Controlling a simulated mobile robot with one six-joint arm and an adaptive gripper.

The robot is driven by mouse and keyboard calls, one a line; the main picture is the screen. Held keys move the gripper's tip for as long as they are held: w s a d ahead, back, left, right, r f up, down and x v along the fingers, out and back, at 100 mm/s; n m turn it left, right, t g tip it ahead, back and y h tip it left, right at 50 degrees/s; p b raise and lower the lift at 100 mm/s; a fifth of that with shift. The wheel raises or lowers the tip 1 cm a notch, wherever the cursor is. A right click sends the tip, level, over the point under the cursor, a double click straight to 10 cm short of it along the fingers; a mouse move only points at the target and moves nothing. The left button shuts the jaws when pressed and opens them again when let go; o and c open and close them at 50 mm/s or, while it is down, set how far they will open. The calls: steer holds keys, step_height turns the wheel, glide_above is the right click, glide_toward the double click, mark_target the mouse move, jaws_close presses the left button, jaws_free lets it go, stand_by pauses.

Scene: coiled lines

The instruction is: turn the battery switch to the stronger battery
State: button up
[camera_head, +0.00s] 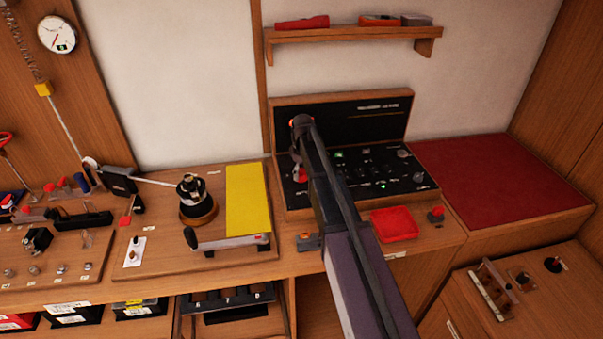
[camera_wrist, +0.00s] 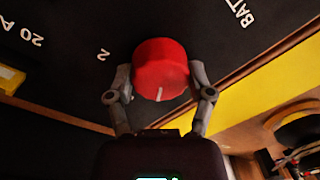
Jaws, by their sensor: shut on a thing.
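The red battery switch knob (camera_wrist: 161,62) sits on a black panel (camera_wrist: 60,70) in the wrist view. My gripper (camera_wrist: 161,75) is shut on it, one finger on each side. A short white mark on the knob points toward the bottom of the wrist view. A white "2" is printed to its left, and letters beginning "BAT" are at the upper right. In the head view, the black panel (camera_head: 400,165) with small green lights lies in a wooden case; my arm crosses it and hides much of it. The red knob (camera_head: 301,174) shows beside my arm at the panel's left.
A red tray (camera_head: 394,224) and a small red-topped lever (camera_head: 436,215) are in front of the panel. A yellow sheet (camera_head: 247,198) and a dark brass-based device (camera_head: 196,198) stand left. A shelf (camera_head: 350,34) hangs above. A red-topped surface (camera_head: 480,185) at the right is clear.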

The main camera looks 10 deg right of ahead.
steer(key=n, duration=0.5)
stand_by(0.4)
steer(key=o, duration=1.1)
